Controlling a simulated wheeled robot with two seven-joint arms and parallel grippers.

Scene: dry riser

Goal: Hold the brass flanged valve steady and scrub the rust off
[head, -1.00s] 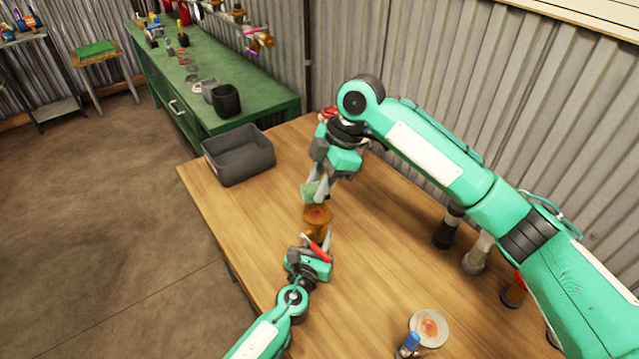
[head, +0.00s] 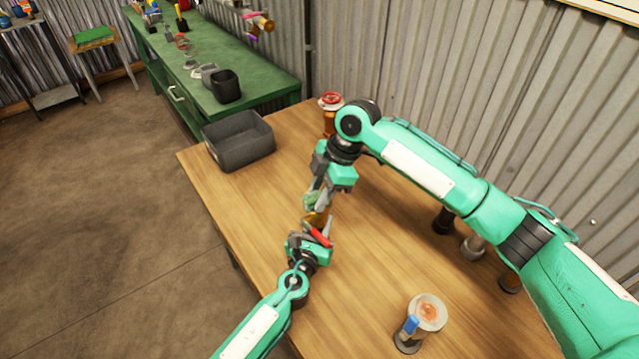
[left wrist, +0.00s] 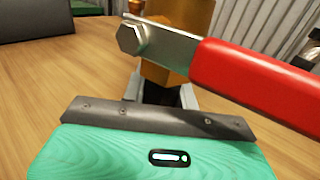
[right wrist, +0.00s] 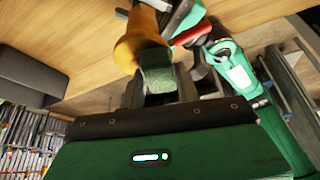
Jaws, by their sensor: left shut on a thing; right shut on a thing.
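The brass flanged valve (head: 318,219) with a red lever handle is on the wooden table, mostly hidden in the head view by my grippers. My left gripper (head: 314,235) is shut on the valve from the near side. In the left wrist view its brass body (left wrist: 163,72) sits between the fingers and the red handle (left wrist: 250,78) slants across to the right. My right gripper (head: 316,193) is shut on a green scrub pad (right wrist: 158,70). The pad is right at the valve's orange-brown flange (right wrist: 138,45); exact contact is hard to tell.
An empty dark grey bin (head: 240,145) stands at the table's far left. A brass fitting with a red top (head: 330,101) stands at the back. A blue-handled fitting with a pale round flange (head: 428,312) is at the front. Several flanged pieces (head: 473,247) stand beneath my right arm.

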